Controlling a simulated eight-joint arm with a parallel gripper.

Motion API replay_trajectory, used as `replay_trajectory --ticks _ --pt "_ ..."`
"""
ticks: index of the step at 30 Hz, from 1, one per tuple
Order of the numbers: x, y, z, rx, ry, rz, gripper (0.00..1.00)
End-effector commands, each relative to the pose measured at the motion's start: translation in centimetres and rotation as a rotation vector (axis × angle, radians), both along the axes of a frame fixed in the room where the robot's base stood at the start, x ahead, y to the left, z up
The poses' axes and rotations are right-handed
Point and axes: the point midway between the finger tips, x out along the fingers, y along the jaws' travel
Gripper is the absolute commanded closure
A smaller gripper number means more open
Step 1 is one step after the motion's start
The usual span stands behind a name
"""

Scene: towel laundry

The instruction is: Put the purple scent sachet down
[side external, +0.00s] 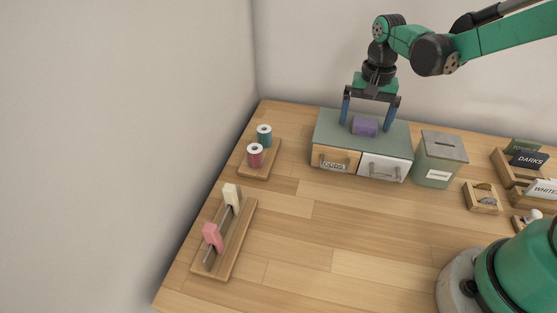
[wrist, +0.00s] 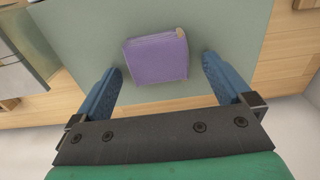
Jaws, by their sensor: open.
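The purple scent sachet (side external: 364,126) lies on the grey-green top of a small drawer cabinet (side external: 330,127). In the wrist view the sachet (wrist: 157,59) is a purple block with a small tan spot at one corner. My gripper (side external: 368,124) is open above the cabinet top, with one blue finger on each side of the sachet. In the wrist view a gap shows between each finger of my gripper (wrist: 163,68) and the sachet, so neither finger appears to touch it.
The cabinet has a wooden drawer (side external: 334,159) and a white drawer (side external: 383,167), both looking shut. A slotted green box (side external: 439,160) stands to its right. A spool stand (side external: 259,160) and a rack with pink and cream blocks (side external: 225,238) are at left. The middle table is clear.

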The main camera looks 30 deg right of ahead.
Motion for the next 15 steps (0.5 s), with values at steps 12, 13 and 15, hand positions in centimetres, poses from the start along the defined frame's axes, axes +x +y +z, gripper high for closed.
replay_trajectory --ticks 12,13,15 --pt "0.0 0.0 5.4 0.0 0.0 0.0 0.02" --pt "0.0 0.0 6.0 0.0 0.0 0.0 0.02" --pt "0.0 0.0 7.4 0.0 0.0 0.0 0.02"
